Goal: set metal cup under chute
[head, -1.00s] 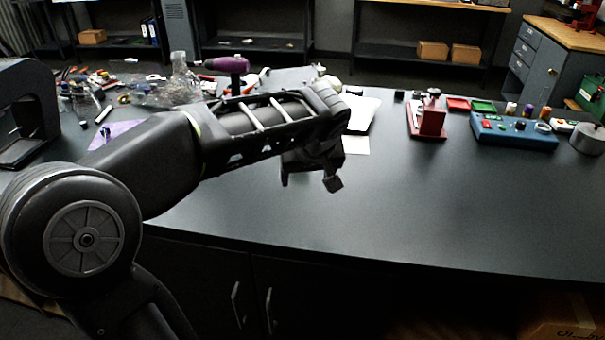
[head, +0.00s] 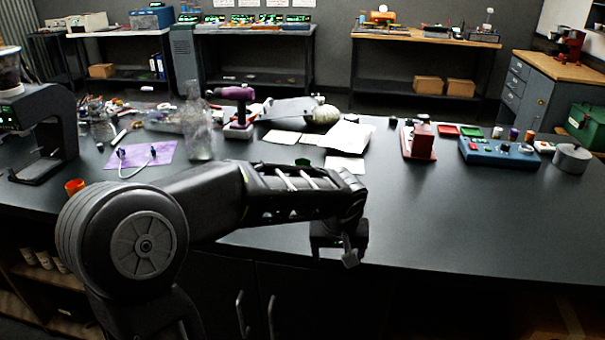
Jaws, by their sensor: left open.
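A dark brewer (head: 42,125) with a clear hopper on top and an arched frame stands at the left edge of the table. I cannot make out a chute or a cup under it. I see no certain metal cup; a grey round cylinder (head: 571,158) lies at the table's right end, and I cannot tell whether it is a cup. My left gripper (head: 334,256) is open and empty at the table's front edge, right of and well away from the brewer. My right gripper is not in view.
A small orange cup (head: 75,187), a purple mat (head: 142,155) with a cable, a clear bottle (head: 197,130) and a purple drill (head: 237,103) occupy the left side. A red device (head: 418,142) and a blue control box (head: 499,151) stand right. The front right table is clear.

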